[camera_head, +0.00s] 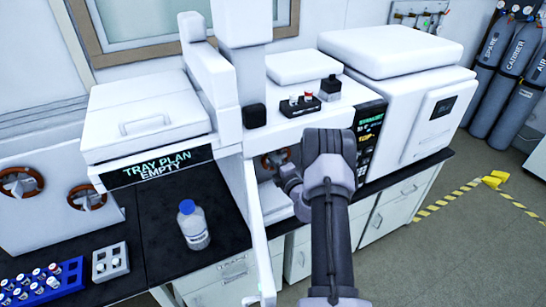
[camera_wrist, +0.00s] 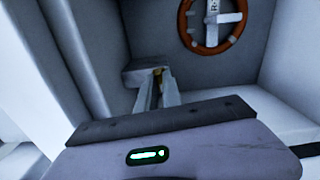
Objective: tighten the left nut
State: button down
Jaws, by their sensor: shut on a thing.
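In the wrist view my gripper (camera_wrist: 158,82) is shut on a small brass-coloured piece, apparently the left nut (camera_wrist: 158,73), beside a grey block on the wall. Only a sliver of the nut shows between the fingertips. To its upper right is an orange-brown ring (camera_wrist: 211,47) around a pale fitting with a letter that looks like R. In the head view an orange-brown ring (camera_head: 276,158) shows below the middle instrument, left of my arm. My arm and wrist hide the fingertips and nut there.
White walls close in on the recess around my gripper. A blue-capped bottle (camera_head: 193,225) stands on the dark bench to the left, near a blue vial rack (camera_head: 72,272) and a grey rack (camera_head: 110,265). A small black vial holder (camera_head: 298,106) sits on the instrument top.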

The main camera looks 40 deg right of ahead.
jog(key=shift+m, duration=0.7)
jog(key=c, duration=1.5)
grip_release()
jog(key=v, duration=1.7)
jog(key=shift+s+a+p, duration=0.15)
jog(key=shift+p, duration=0.15)
